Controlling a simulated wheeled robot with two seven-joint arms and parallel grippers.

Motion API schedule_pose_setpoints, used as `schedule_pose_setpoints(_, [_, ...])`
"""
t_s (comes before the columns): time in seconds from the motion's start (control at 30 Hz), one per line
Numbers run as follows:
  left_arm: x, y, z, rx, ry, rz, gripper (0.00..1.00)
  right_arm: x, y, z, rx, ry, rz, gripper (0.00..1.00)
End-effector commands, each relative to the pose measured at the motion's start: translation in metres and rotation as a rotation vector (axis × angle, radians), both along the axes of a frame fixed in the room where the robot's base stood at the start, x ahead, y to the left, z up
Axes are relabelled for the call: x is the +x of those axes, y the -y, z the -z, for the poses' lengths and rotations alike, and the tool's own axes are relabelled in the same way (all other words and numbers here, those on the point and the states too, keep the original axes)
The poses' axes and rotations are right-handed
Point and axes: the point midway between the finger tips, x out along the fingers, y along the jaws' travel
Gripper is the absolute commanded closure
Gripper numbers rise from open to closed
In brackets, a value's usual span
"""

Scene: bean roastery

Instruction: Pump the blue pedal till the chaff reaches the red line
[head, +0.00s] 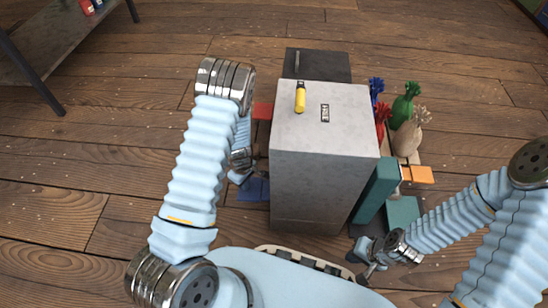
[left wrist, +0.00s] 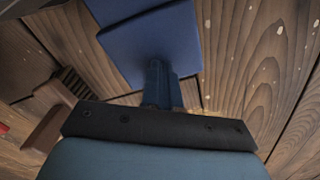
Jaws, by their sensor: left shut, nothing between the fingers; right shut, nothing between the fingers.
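The blue pedal (head: 255,189) is a flat plate low at the left side of the grey cabinet (head: 325,190). In the left wrist view the blue pedal (left wrist: 155,40) lies just beyond my fingertips. My left gripper (head: 240,179) is shut and empty, pointing down near the pedal's left part. In the left wrist view my left gripper's fingers (left wrist: 162,80) overlap the pedal's near edge; I cannot tell whether they touch it. My right gripper (head: 368,272) is shut and empty, low at the cabinet's front right. I can make out neither chaff nor a red line.
A yellow handle (head: 300,98) and a small label (head: 325,113) are on the cabinet top. A red plate (head: 263,111) sticks out at its left. Teal blocks (head: 402,212), an orange plate (head: 417,174) and tied sacks (head: 403,110) crowd its right.

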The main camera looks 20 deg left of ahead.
Motion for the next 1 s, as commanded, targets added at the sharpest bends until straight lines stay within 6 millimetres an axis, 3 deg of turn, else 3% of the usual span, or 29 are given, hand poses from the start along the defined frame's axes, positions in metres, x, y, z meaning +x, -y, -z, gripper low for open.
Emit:
schedule_pose_setpoints(0.53, [0.0, -0.001, 0.021, 0.001, -0.001, -0.001, 1.0, 0.0, 0.0, 0.016, 0.0, 0.0, 0.0, 1.0])
schedule_pose_setpoints(0.83, [0.0, -0.001, 0.016, 0.002, 0.0, -0.001, 1.0, 0.002, 0.001, 0.012, -0.003, 0.01, 0.006, 1.0])
schedule_pose_setpoints(1.0, [0.0, -0.001, -0.006, 0.002, 0.001, -0.001, 1.0, 0.001, 0.001, -0.007, -0.002, 0.006, 0.003, 1.0])
